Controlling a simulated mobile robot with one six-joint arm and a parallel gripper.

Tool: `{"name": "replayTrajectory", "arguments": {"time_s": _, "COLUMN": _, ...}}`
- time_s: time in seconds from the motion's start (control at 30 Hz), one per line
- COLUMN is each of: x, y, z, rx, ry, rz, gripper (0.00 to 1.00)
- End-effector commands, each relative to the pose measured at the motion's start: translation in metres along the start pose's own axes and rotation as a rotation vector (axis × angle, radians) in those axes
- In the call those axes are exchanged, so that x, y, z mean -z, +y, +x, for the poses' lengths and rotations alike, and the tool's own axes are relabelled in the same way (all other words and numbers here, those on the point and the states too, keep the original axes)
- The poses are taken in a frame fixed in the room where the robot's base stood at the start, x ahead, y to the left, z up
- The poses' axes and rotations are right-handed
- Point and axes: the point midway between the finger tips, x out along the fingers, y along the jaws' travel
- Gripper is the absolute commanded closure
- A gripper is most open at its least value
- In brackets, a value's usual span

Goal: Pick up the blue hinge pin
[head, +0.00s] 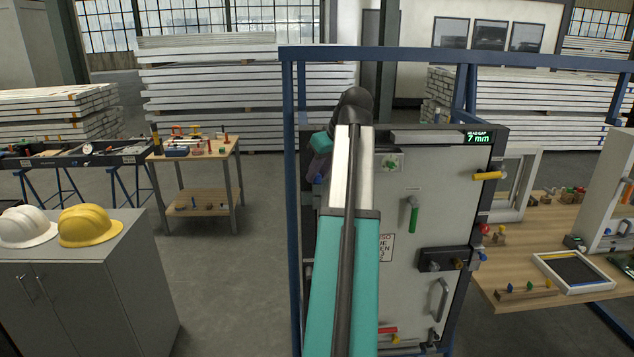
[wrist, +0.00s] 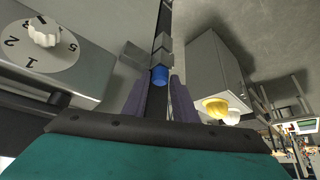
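The blue hinge pin (wrist: 160,75) shows in the wrist view as a short blue cylinder at the grey hinge blocks (wrist: 162,48) on the edge of a dark upright. My gripper (wrist: 160,82) is open, its two dark purple fingers on either side of the pin, with a gap visible on both sides. The pin lies at about fingertip level; how deep it sits between the fingers I cannot tell. In the head view my gripper (head: 318,168) is at the left edge of the light grey door panel (head: 400,270), and my arm hides much of that edge.
A blue frame (head: 288,200) surrounds the panel, its post close to my gripper. A grey cabinet (head: 90,285) with a yellow helmet (head: 88,226) stands left. A workbench (head: 540,225) is right. Floor between cabinet and frame is clear.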

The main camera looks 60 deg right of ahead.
Motion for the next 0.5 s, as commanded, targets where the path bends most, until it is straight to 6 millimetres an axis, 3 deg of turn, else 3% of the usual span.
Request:
{"name": "replayTrajectory", "arguments": {"time_s": 0.23, "x": 0.0000, "y": 0.0002, "z": -0.0003, "rx": 0.000, "ry": 0.000, "rz": 0.000, "gripper": 0.75}}
{"name": "replayTrajectory", "arguments": {"time_s": 0.4, "x": -0.0001, "y": 0.0003, "z": -0.0003, "rx": 0.000, "ry": 0.000, "rz": 0.000, "gripper": 1.00}}
{"name": "replayTrajectory", "arguments": {"time_s": 0.5, "x": 0.0000, "y": 0.0003, "z": -0.0004, "rx": 0.000, "ry": 0.000, "rz": 0.000, "gripper": 1.00}}
